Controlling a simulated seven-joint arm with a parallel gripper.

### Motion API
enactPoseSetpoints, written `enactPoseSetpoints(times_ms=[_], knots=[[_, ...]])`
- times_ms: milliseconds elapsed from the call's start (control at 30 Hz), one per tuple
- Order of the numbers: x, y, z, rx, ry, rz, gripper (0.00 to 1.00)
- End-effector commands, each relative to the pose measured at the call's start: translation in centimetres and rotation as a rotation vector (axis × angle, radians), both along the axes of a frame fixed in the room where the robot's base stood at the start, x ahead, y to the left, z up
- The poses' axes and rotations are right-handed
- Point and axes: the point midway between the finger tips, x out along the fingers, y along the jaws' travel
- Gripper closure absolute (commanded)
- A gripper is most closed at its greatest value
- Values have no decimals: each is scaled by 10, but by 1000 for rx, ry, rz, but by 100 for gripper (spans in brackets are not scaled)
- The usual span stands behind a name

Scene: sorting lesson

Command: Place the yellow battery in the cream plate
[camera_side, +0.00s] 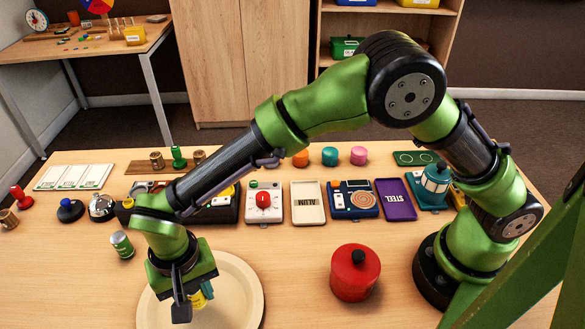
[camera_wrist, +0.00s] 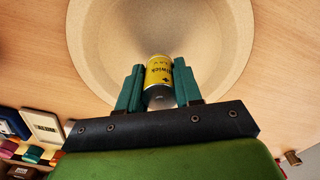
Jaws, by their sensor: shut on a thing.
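The yellow battery (camera_wrist: 158,78) is between the two teal fingers of my gripper (camera_wrist: 159,90) in the wrist view, and the fingers are shut on it. The cream plate (camera_wrist: 95,50) is round with a raised rim and lies under the battery in that view. In the side view the plate (camera_side: 248,290) is at the front left of the table, and my gripper (camera_side: 190,303) is over its middle, pointing down. The battery (camera_side: 198,300) shows only in part there, behind a finger. Whether it touches the plate I cannot tell.
A green can-shaped battery (camera_side: 122,245) stands left of the plate. A red lidded pot (camera_side: 355,272) stands to its right. A row of devices and boxes, including a cream tray (camera_side: 308,203) and a purple box (camera_side: 396,200), lies behind. Bare table (camera_side: 300,250) separates the plate and pot.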

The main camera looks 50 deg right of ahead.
Motion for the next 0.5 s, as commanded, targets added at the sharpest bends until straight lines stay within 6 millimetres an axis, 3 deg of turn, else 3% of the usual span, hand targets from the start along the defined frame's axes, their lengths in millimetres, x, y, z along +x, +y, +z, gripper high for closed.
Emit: enactPoseSetpoints(times_ms=[133,500], knots=[[0,0,-20,0,1,-1,100],[0,0,-24,1,1,-2,100]])
